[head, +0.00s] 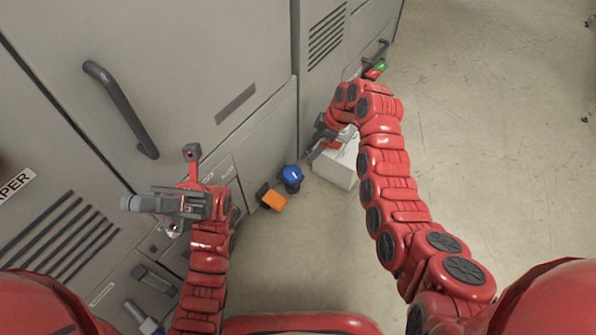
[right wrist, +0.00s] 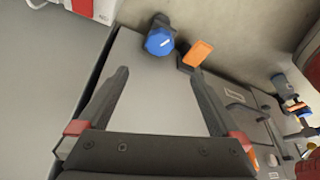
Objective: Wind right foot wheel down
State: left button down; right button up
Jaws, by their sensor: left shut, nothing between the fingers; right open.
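A blue foot wheel (head: 291,175) sits low at the base of the grey machine, right of an orange block (head: 273,199). In the right wrist view the blue wheel (right wrist: 160,41) shows beyond my open fingertips, between their lines, with the orange block (right wrist: 199,53) beside it. My right gripper (head: 322,138) is above and to the right of the wheel, apart from it; its fingers show open and empty in the right wrist view (right wrist: 160,82). My left gripper (head: 132,203) is shut and empty, in front of the machine panel, left of the wheel.
A white box (head: 337,165) stands on the floor below my right gripper, partly hidden by it. A dark door handle (head: 120,108) sticks out from the machine. A grey foot (head: 143,316) shows at lower left. The floor to the right (head: 500,130) is clear.

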pick_arm(q)
jog(key=s+a+r+m+t+y+b, duration=0.2)
jog(key=s+a+m+t+y, duration=0.35)
jog(key=s+t+y, duration=0.2)
pick_arm(e)
jog(key=x, duration=0.4)
jog(key=b, duration=0.5)
send_over(293, 172)
jog(key=d, duration=0.2)
jog(key=f, duration=0.5)
jog(key=s+f, duration=0.1)
jog(key=f, duration=0.1)
jog(key=shift+d+f, duration=0.2)
jog(key=shift+f, duration=0.05)
jog(key=b+x, duration=0.2)
jog(key=x, duration=0.2)
jog(key=shift+w+a+b, duration=0.1)
jog(key=shift+w+b, duration=0.1)
jog(key=shift+b, duration=0.2)
jog(key=shift+a+f+b, duration=0.25)
jog(key=shift+f+b, duration=0.2)
jog(key=shift+b, duration=0.1)
pick_arm(q)
jog(key=s+a+f+m+t, duration=0.2)
jog(key=s+a+f, duration=0.3)
jog(key=f, duration=0.5)
jog(key=shift+s+a+f+m+t+h, duration=0.3)
jog(key=shift+s+a+t+h, duration=0.2)
jog(key=shift+s, duration=0.5)
jog(key=shift+d, duration=0.1)
